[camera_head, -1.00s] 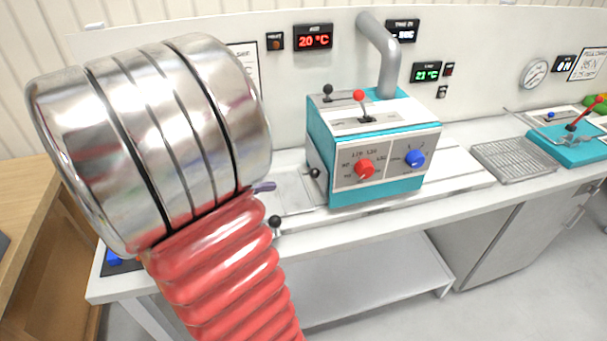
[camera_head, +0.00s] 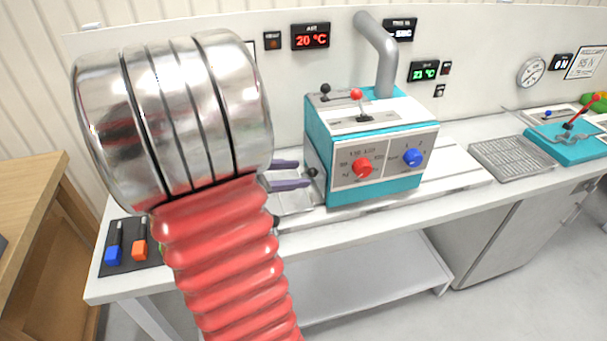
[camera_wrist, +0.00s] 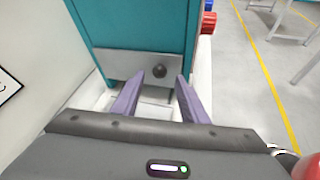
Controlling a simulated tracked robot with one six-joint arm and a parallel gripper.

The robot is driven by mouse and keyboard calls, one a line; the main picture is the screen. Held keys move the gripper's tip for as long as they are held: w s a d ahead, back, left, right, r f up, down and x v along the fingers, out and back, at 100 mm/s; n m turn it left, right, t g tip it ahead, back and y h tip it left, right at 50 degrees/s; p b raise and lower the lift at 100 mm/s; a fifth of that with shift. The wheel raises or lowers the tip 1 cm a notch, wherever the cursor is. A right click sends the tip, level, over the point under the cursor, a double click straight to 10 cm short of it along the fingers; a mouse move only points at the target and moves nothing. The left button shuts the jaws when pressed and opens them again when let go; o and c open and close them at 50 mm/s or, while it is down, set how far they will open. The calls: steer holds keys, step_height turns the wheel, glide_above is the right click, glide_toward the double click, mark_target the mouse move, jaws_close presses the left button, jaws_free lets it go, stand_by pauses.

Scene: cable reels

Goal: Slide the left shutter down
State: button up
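The teal machine (camera_head: 375,194) stands on the white bench. On its left side, the left shutter is a grey metal plate (camera_wrist: 115,66) with a round black knob (camera_wrist: 160,71); in the head view the knob (camera_head: 312,172) shows at the machine's left edge. My gripper (camera_wrist: 160,84) has two purple fingers, apart, with nothing between them. In the wrist view the knob appears between and just beyond the fingertips. In the head view the fingers (camera_head: 296,174) point right at the knob. Whether they touch it, I cannot tell.
A black mat with blue and orange markers (camera_head: 139,250) lies at the bench's left end. A second black knob (camera_head: 275,221) is partly hidden by my arm. A wire rack (camera_head: 512,158) and a teal device (camera_head: 570,145) stand at the right.

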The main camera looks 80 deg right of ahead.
mark_target(309, 174)
steer(key=shift+x, duration=1.7)
jaws_close()
